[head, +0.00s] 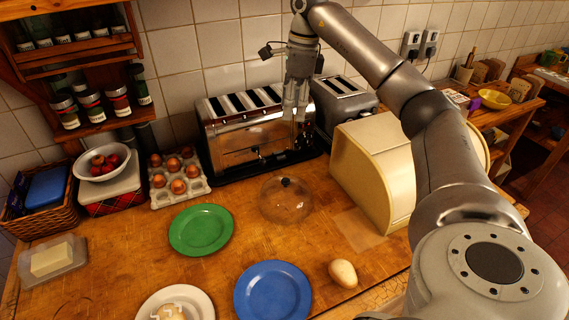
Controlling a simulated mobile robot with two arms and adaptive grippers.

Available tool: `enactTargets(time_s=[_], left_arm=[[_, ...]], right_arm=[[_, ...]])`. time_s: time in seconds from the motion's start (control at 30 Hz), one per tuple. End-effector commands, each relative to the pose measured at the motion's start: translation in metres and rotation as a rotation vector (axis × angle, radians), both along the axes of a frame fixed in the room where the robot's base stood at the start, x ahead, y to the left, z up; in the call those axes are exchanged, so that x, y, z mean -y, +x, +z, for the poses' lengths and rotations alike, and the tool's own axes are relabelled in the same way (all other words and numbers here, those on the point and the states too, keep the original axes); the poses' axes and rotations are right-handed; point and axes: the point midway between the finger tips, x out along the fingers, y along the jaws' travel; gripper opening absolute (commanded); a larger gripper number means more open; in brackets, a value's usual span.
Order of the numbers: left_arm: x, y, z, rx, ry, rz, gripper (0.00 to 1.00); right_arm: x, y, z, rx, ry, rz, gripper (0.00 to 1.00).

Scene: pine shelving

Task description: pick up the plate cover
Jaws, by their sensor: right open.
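The plate cover (285,204) is a clear, low dome with a small dark knob on top. It stands on the wooden counter in the middle of the head view, in front of the toaster. My right gripper (294,112) points down above and behind the cover in the picture, in front of the toaster, and is apart from the cover. Its fingers are open and nothing shows between them. My left gripper is not in view.
A green plate (201,230) and a blue plate (272,292) lie near the cover. A large toaster (225,134) stands behind it, a cream bread bin (365,180) to its right.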

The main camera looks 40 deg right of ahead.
Motion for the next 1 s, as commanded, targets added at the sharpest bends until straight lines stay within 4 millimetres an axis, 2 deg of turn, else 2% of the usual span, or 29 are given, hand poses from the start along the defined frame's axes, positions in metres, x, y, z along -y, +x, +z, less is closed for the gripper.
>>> enactTargets(time_s=[0.03, 0.1, 0.3, 0.4, 0.6, 1.0], left_arm=[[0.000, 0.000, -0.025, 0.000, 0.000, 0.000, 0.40], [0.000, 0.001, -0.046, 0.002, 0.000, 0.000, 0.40], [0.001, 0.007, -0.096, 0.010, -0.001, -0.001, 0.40], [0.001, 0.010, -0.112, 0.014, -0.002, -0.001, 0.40], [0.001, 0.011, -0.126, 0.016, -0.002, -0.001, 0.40], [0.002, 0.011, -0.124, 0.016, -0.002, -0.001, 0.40]], right_arm=[[0.000, 0.000, -0.025, -0.001, 0.000, 0.000, 0.49], [0.000, 0.000, -0.047, -0.001, 0.000, 0.000, 0.49], [0.000, 0.000, -0.096, 0.000, 0.000, 0.000, 0.49], [0.000, 0.000, -0.113, 0.000, 0.000, 0.000, 0.49], [0.000, 0.000, -0.128, 0.000, 0.000, 0.000, 0.49], [-0.005, 0.004, -0.177, -0.001, 0.000, 0.000, 0.49]])
